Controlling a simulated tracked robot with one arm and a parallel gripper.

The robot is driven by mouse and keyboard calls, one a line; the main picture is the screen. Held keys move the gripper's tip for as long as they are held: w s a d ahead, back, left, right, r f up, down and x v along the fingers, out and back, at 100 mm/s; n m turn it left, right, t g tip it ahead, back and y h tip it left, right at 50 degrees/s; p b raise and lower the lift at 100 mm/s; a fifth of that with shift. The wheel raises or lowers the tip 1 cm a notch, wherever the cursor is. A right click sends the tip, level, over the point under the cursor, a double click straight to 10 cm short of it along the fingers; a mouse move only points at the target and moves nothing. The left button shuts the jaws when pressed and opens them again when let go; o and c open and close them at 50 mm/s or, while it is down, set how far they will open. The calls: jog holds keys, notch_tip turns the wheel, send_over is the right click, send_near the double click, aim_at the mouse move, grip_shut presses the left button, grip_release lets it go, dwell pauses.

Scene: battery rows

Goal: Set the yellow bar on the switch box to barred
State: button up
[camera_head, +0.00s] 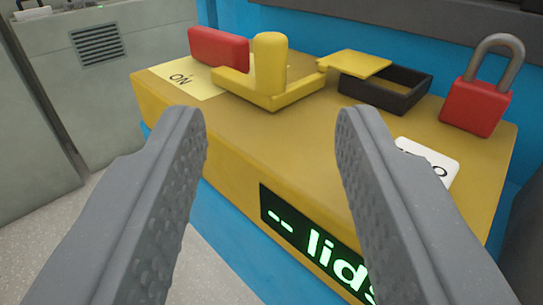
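The yellow switch box (225,150) lies ahead of my gripper. The yellow bar (270,92) sits on its top, with an upright rounded post and low arms. One arm runs left towards the yellow "ON" label (182,80); the other runs right towards a flat yellow plate (355,63). The plate partly overhangs a dark open frame (405,87); whether it joins the bar is unclear. My gripper (271,118) is open and empty. Its fingers are spread wide, and the post appears beyond the gap between them. No "barred" mark is readable.
A red block (218,47) stands behind the "ON" label. A red padlock (476,107) with a grey shackle stands at the right. My right finger partly hides a white label (428,160) and the green-lettered display (305,240). Grey cabinets (95,95) stand left, above open floor.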

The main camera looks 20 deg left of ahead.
jog(key=shift+v, duration=1)
